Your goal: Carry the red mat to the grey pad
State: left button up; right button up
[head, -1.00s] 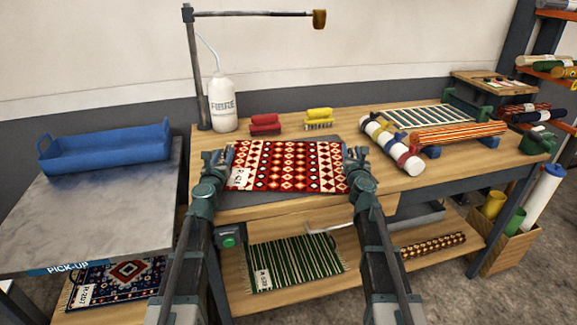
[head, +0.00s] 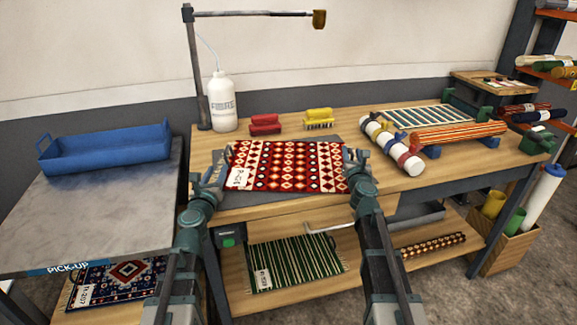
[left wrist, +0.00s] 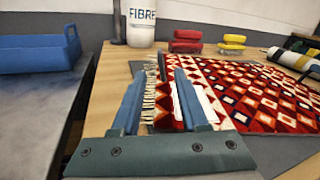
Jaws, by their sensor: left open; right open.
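The red mat (head: 290,167), with white and dark diamond patterns and a white tag at its left, lies flat on the grey pad (head: 285,197) on the bench. My left gripper (head: 208,174) is open at the mat's left fringed edge. In the left wrist view, the fringe and a bit of the red mat (left wrist: 255,92) show between and beyond its two blue fingers (left wrist: 158,105). I cannot tell whether the fingers touch it. My right gripper (head: 356,160) is open at the mat's right edge, partly hiding that edge.
A blue tray (head: 105,150) stands on the grey pick-up table to the left. A white bottle (head: 222,103), a red brush (head: 265,124) and a yellow brush (head: 319,118) stand behind the mat. A strapped roll (head: 392,145) lies close to its right.

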jog(key=s, duration=1)
jog(key=shift+s+a, duration=0.15)
jog(key=shift+a, duration=0.1)
pick_arm(q)
jog(key=shift+s, duration=0.1)
